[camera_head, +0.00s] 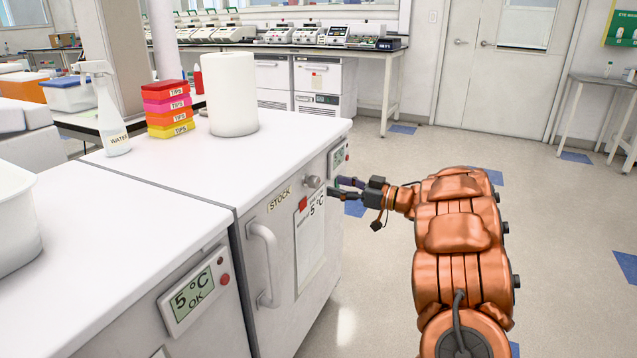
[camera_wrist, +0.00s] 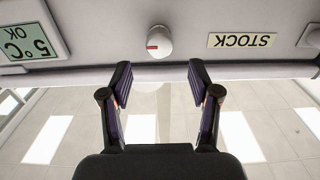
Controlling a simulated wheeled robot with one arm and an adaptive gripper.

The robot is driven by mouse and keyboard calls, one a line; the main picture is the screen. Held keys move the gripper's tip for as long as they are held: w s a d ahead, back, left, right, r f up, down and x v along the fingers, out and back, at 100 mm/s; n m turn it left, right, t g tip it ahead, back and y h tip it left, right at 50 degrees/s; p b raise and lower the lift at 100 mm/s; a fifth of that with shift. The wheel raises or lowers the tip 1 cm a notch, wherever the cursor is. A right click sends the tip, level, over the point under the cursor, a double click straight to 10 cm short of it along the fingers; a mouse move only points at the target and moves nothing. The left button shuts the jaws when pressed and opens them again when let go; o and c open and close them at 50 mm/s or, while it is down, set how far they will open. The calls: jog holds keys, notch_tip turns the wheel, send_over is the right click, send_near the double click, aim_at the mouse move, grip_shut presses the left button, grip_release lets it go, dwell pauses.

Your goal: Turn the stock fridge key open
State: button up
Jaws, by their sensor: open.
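The stock fridge (camera_head: 298,235) has a white front with a STOCK label (camera_head: 279,199). Its key (camera_head: 313,182) is a small round metal knob near the top edge of the front. In the wrist view, which is upside down, the key (camera_wrist: 159,42) is pale with a red mark pointing to the picture's left. My gripper (camera_head: 347,189) is just in front of the key, apart from it. In the wrist view my gripper (camera_wrist: 160,80) is open and empty, its two fingers spread wider than the key, which lies beyond and roughly centred between the tips.
The fridge's vertical handle (camera_head: 265,262) sticks out left of the key. A display (camera_head: 338,157) is right of the key. A paper towel roll (camera_head: 232,95), tip boxes (camera_head: 168,108) and a water spray bottle (camera_head: 108,115) stand on top. The floor to the right is clear.

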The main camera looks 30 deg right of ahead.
aim_at(318, 182)
jog(key=b+x, duration=0.1)
jog(key=x, duration=0.5)
jog(key=shift+w+a, duration=0.1)
jog(key=shift+w, duration=0.15)
jog(key=c, duration=1.2)
